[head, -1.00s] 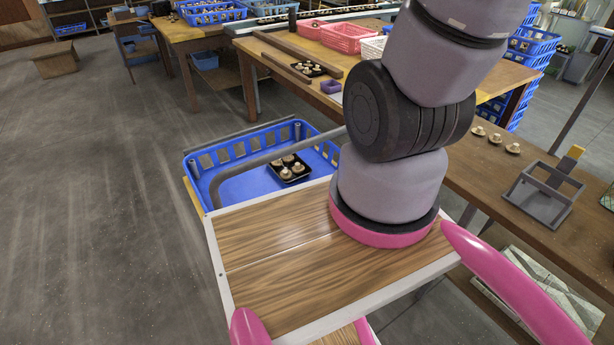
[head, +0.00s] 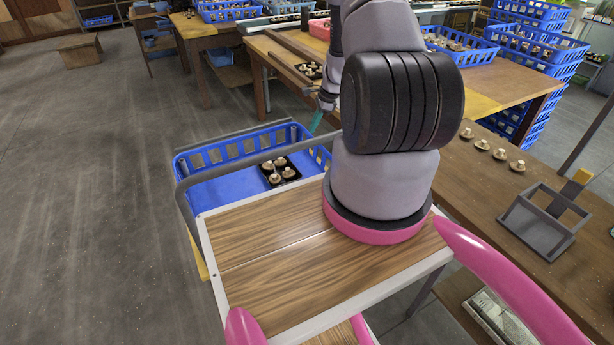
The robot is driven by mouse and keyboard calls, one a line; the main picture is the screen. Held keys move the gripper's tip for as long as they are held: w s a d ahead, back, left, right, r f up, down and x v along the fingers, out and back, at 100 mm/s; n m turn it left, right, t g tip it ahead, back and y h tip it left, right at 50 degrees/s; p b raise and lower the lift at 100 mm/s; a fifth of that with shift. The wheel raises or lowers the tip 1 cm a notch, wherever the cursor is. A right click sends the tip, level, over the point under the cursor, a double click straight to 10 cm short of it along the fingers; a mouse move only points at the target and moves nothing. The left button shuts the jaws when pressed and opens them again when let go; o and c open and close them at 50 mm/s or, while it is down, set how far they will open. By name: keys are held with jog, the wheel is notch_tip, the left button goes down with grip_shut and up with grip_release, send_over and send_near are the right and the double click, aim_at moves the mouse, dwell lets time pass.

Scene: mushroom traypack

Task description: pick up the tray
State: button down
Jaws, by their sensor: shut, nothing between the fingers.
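A small black tray (head: 311,77) with mushrooms lies on the wooden table behind the crate, partly hidden by my arm. Another black tray (head: 279,170) holding several mushrooms sits inside the blue crate (head: 196,186). I cannot tell from the task words which tray is meant. My gripper (head: 317,122), with teal fingers pointing down, is shut and empty. In the picture it shows just below the table tray and above the crate's back right rim. It is apart from the tray in the crate. My arm hides part of the gripper.
A grey bar runs across the crate's near side. Loose mushrooms (head: 499,154) and a grey holder (head: 543,222) are on the right-hand table (head: 470,190). Blue crates are stacked (head: 540,60) at the back right. The floor (head: 90,200) on the left is clear.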

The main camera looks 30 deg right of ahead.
aim_at(294, 176)
jog(key=s+f, duration=0.1)
jog(key=f, duration=0.6)
jog(key=s+f+m, duration=0.1)
jog(key=f, duration=0.6)
jog(key=s+f+m, duration=0.1)
jog(key=s+f, duration=0.1)
jog(key=f, duration=0.5)
jog(key=shift+f+g, duration=0.3)
jog(key=shift+g, duration=0.1)
jog(key=shift+w+a, duration=0.35)
jog(key=shift+a, duration=0.25)
jog(key=shift+w+a, duration=0.35)
jog(key=shift+a, duration=0.25)
jog(key=shift+w+a, duration=0.35)
jog(key=shift+a, duration=0.25)
jog(key=shift+a, duration=0.1)
jog(key=shift+m, duration=0.3)
jog(key=w+a, duration=0.1)
jog(key=a, duration=0.2)
jog(key=w+a, duration=0.1)
jog(key=shift+w+a, duration=0.25)
jog(key=shift+w, duration=0.05)
